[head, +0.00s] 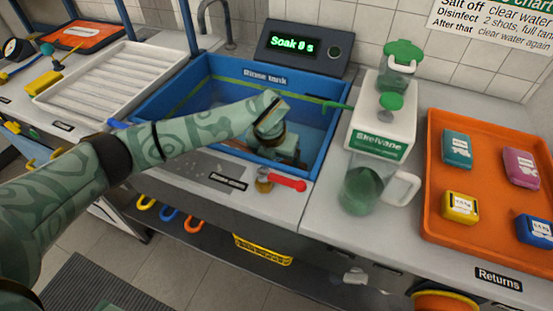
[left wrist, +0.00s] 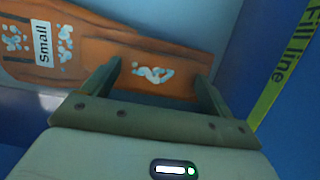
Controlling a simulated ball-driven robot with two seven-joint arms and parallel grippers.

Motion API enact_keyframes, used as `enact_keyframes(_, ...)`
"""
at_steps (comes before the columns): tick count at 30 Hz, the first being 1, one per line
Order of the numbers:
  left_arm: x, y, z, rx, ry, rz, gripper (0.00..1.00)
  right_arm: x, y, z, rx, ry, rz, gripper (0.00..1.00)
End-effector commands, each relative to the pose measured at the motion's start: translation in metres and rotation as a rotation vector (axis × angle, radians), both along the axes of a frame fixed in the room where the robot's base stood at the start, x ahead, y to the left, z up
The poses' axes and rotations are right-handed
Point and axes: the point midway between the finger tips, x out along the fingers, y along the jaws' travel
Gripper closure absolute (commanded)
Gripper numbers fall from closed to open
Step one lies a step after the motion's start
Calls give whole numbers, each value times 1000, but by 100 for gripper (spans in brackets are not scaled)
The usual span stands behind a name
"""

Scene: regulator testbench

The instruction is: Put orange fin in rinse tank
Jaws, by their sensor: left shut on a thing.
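The blue rinse tank (head: 172,97) stands at the middle back, with a "Rinse tank" label on its far wall. My left arm reaches over its front edge and my left gripper (head: 287,150) is down inside it. In the left wrist view my left gripper (left wrist: 158,73) is shut on the orange fin (left wrist: 100,62), which carries a "Small" label and pale bubble marks. The fin lies across the fingers, within the tank's blue walls. I cannot tell whether it touches the tank floor. In the head view the arm and gripper largely hide it. My right gripper is not in view.
A "Soak 0 s" display (head: 291,44) stands behind the tank. A red-handled valve (head: 287,182) is at its front edge. A white dispenser (head: 377,125) and jug (head: 364,186) stand right, beside an orange tray (head: 483,226) with several blocks. A white ribbed tray (head: 120,75) is left.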

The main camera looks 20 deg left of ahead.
Motion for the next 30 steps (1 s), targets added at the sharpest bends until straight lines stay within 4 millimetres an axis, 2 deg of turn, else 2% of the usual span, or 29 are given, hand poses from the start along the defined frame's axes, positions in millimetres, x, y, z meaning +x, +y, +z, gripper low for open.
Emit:
enact_keyframes(1, 0, 0, -10, 0, 2, 0, 71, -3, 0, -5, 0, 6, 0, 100)
enact_keyframes(11, 0, 0, -9, 0, -1, 0, 71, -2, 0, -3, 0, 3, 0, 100)
enact_keyframes(12, 0, 0, -9, 0, 0, 0, 3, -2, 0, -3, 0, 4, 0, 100)
enact_keyframes(13, 0, 0, -9, 0, 0, 0, 0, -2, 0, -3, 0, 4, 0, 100)
enact_keyframes(20, 0, 0, -8, 0, -1, 0, 0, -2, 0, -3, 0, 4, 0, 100)
enact_keyframes(22, -1, 0, -2, 0, -3, 0, 0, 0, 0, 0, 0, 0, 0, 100)
enact_keyframes(26, -6, 0, 24, 0, -8, -1, 0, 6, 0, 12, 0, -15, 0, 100)
enact_keyframes(30, -15, 0, 59, 0, -11, -2, 0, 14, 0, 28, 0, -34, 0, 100)
